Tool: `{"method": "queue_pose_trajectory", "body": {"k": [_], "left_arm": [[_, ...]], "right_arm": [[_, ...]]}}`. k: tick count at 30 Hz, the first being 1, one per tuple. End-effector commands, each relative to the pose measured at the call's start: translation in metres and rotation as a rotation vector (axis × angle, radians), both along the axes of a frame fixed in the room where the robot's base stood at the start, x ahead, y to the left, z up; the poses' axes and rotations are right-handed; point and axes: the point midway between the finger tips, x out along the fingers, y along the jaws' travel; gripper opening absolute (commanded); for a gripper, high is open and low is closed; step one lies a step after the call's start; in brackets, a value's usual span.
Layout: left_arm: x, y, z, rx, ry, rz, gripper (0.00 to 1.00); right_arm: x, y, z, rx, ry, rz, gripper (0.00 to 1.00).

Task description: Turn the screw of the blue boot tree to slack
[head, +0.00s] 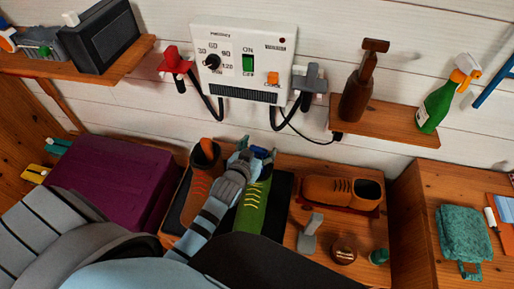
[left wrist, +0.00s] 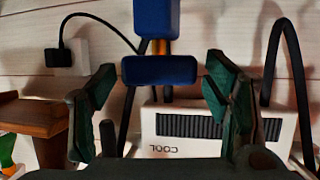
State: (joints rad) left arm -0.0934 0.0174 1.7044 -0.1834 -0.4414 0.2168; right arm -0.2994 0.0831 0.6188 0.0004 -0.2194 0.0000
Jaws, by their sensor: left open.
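The blue boot tree (head: 263,153) shows as a small patch of blue at the top of the green shoe (head: 252,208), mostly hidden behind my left gripper (head: 247,152). In the left wrist view, a blue block (left wrist: 160,70) of it lies between my two open fingers, with a gap on each side. A second blue part (left wrist: 156,18) sits beyond it, joined by brass-coloured and dark rods. I cannot tell which part is the screw. My right gripper is not in view.
A brown boot (head: 200,180) stands left of the green shoe, and an orange-brown shoe (head: 343,191) lies to the right. A grey tool (head: 310,235) and a round tin (head: 344,255) are nearer me. The control box (head: 243,62) with hanging cables is on the wall behind.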

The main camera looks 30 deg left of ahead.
Motion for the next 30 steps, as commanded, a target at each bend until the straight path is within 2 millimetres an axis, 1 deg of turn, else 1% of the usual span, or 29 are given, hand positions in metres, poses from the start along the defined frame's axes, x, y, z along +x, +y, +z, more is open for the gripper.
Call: {"method": "queue_pose_trajectory", "body": {"k": [2, 5, 12, 15, 19, 26, 28, 29, 30], "left_arm": [[-0.006, -0.001, 0.002, 0.000, 0.000, 0.000, 0.70], [-0.024, -0.002, 0.009, -0.001, 0.001, 0.000, 0.70], [-0.084, -0.008, 0.034, -0.002, 0.002, 0.001, 0.70], [-0.101, -0.009, 0.041, 0.000, 0.002, 0.000, 0.70], [-0.110, -0.010, 0.045, 0.000, 0.001, 0.000, 0.70], [-0.110, -0.010, 0.045, 0.000, 0.002, 0.000, 0.70], [-0.110, -0.010, 0.036, 0.000, 0.019, -0.003, 0.70], [-0.111, -0.010, 0.027, 0.002, 0.034, -0.005, 0.70], [-0.113, -0.011, 0.010, 0.003, 0.067, -0.011, 0.70]], "right_arm": [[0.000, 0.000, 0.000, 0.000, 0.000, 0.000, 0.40], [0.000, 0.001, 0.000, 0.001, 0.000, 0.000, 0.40], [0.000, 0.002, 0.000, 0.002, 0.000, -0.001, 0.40], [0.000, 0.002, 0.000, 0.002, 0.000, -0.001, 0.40], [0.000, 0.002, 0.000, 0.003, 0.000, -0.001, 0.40], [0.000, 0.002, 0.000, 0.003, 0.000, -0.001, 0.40], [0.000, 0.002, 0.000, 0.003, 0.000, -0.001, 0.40], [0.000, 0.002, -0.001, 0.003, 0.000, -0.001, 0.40], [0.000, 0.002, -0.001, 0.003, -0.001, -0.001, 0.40]]}}
